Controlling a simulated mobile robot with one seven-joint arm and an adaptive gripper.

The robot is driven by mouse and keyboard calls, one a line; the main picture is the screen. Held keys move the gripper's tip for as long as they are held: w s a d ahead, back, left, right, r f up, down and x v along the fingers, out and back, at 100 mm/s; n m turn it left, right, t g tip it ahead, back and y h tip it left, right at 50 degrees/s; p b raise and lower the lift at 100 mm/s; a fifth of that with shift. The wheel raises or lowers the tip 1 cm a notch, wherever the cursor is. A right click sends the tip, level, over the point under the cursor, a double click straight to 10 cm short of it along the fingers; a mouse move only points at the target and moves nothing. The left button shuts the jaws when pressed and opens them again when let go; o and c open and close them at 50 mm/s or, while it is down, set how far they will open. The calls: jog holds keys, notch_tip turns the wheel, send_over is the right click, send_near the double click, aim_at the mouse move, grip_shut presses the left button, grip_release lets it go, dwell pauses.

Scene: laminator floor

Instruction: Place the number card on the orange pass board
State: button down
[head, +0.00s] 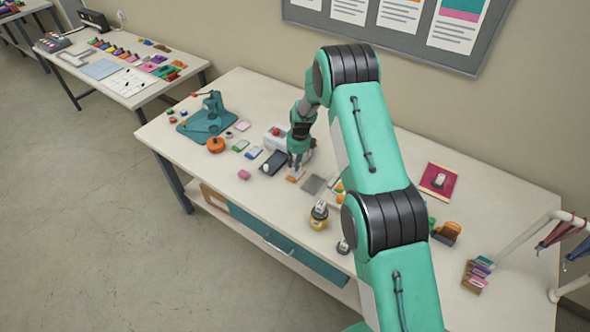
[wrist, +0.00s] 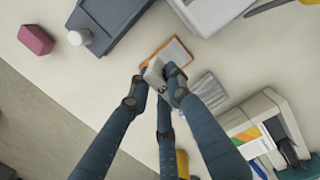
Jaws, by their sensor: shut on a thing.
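My gripper (head: 298,163) is low over the middle of the workbench. In the wrist view its dark fingers (wrist: 160,82) are closed around a small pale grey piece, which appears to be the number card (wrist: 155,73). No number is readable on it, and the fingers hide part of it. The orange pass board (head: 295,177) lies flat just beyond the fingertips. In the wrist view the orange-edged board (wrist: 181,45) has a pale inner face, and the held piece overlaps its near corner. I cannot tell whether the piece touches the board.
A grey plate (head: 313,184) lies right of the board. A dark tray (head: 272,165) and a pink block (head: 243,174) are left of it. A white machine (head: 274,139) stands behind. Bare bench lies around the pink block.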

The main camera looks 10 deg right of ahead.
jog(key=shift+f, duration=1.8)
jog(key=shift+f, duration=0.1)
jog(key=c, duration=1.9)
grip_release()
jog(key=shift+s+d+r, duration=0.15)
jog(key=shift+s+r, duration=0.05)
jog(key=shift+r, duration=1.85)
jog(key=shift+s+d+r, duration=0.15)
jog(key=shift+d+r, duration=0.05)
jog(key=shift+r, duration=1.8)
jog(key=shift+s+d+r, duration=0.15)
jog(key=shift+s+r, duration=0.05)
jog(key=shift+r, duration=1.85)
